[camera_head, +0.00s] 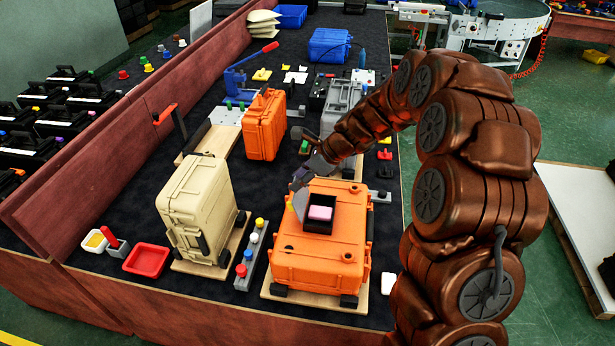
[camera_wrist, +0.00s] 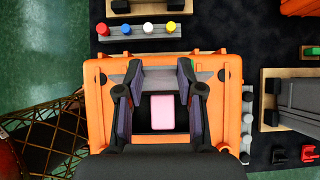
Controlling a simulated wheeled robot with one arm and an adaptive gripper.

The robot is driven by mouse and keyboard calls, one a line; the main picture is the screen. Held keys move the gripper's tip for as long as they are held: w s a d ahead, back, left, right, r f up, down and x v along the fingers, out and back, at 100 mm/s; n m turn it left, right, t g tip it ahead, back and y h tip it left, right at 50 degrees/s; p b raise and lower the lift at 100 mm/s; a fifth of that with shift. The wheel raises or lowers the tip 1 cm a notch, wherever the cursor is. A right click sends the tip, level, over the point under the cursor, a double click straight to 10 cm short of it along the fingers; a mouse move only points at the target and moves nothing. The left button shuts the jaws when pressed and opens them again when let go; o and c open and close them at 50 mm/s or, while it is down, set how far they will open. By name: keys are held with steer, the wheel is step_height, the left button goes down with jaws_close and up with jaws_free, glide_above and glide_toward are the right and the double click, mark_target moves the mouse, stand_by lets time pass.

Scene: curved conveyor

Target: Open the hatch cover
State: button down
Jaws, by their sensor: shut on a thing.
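An orange case (camera_head: 340,255) lies flat near the front of the table. The square opening in its top has a black rim (camera_head: 320,226), with a pink block (camera_head: 320,213) inside. The grey hatch cover (camera_head: 299,204) stands raised and tilted at the opening's left side. My gripper (camera_head: 302,178) is at the cover's upper part and appears shut on it. In the wrist view, my gripper's fingers (camera_wrist: 161,75) straddle the opening, and the pink block (camera_wrist: 162,112) shows between them. The exact contact with the cover is hard to see.
A beige case (camera_head: 195,210) stands to the left, with a strip of coloured knobs (camera_head: 251,255) between it and the orange case. A red tray (camera_head: 147,260) lies at the front left. An upright orange case (camera_head: 265,125) and a grey case (camera_head: 342,105) stand behind.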

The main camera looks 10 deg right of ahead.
steer(key=shift+r, duration=0.1)
stand_by(0.3)
steer(key=c, duration=0.7)
jaws_free()
steer(key=v, duration=1.2)
